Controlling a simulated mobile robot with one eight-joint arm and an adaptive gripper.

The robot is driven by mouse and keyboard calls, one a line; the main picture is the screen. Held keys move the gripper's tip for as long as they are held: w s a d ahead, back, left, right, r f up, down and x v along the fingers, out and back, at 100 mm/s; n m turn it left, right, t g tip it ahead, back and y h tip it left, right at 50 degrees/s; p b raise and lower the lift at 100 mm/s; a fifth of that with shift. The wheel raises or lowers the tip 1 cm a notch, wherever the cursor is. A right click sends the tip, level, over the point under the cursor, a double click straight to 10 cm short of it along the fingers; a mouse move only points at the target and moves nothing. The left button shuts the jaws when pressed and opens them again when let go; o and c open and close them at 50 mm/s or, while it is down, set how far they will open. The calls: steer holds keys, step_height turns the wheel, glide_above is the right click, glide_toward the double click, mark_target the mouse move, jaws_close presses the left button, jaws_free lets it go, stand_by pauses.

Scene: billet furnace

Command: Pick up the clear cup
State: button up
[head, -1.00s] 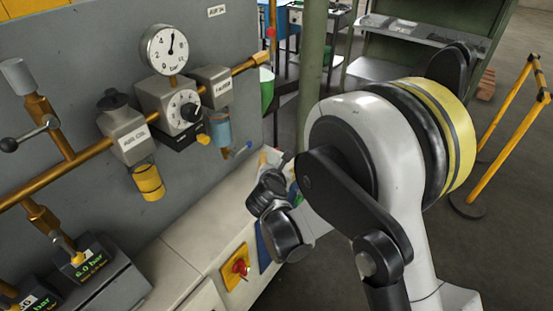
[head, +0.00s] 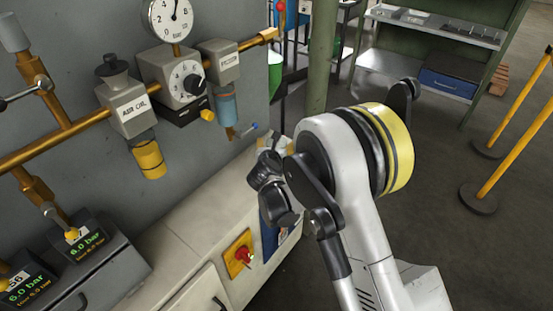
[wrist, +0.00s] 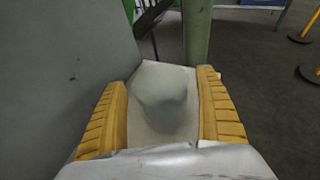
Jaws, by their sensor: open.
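The clear cup (wrist: 165,100) shows in the wrist view as a greyish, see-through shape on the pale bench top, in the middle of the picture. My gripper (wrist: 161,78) is open, with one yellow ribbed finger on each side of the cup. A strip of bench shows between the cup and each finger, so no contact is visible. The cup's lower end is close to the pale part of my gripper at the bottom of the picture. In the head view my arm hides the cup, and the fingers cannot be made out.
The bench top (head: 185,225) runs along a grey panel (head: 90,60) carrying pipes, a pressure gauge (head: 168,18) and a regulator (head: 172,80). A red knob on a yellow plate (head: 240,254) is on the bench front. A green post (head: 320,60) stands beyond.

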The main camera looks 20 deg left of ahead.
steer(key=shift+w, duration=0.25)
steer(key=c, duration=1.3)
steer(key=shift+o, duration=0.2)
